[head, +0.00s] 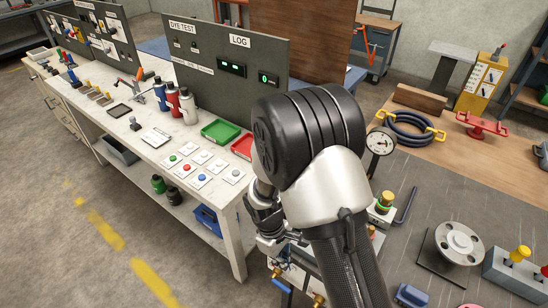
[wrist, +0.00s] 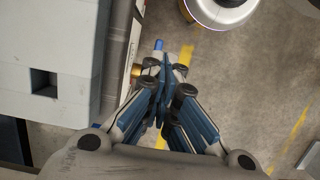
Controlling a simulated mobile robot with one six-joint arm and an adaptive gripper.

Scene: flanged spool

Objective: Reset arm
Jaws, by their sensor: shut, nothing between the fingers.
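My gripper (wrist: 165,70) is shut and empty, its fingers together at the centre of the wrist view over the grey floor. In the head view my arm crosses the middle, and my gripper (head: 270,225) hangs at its far side, partly hidden by the wrist, by the right end of the white bench. A grey flanged part (head: 458,243) lies on the dark table top at the right, well apart from my gripper.
The white bench (head: 225,190) holds bottles, a green tray (head: 221,131), a red tray (head: 242,146) and button plates. Brass fittings (head: 277,272) sit just below my gripper. A dial gauge (head: 380,141) stands right of my arm. Open floor (head: 60,240) lies at the left.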

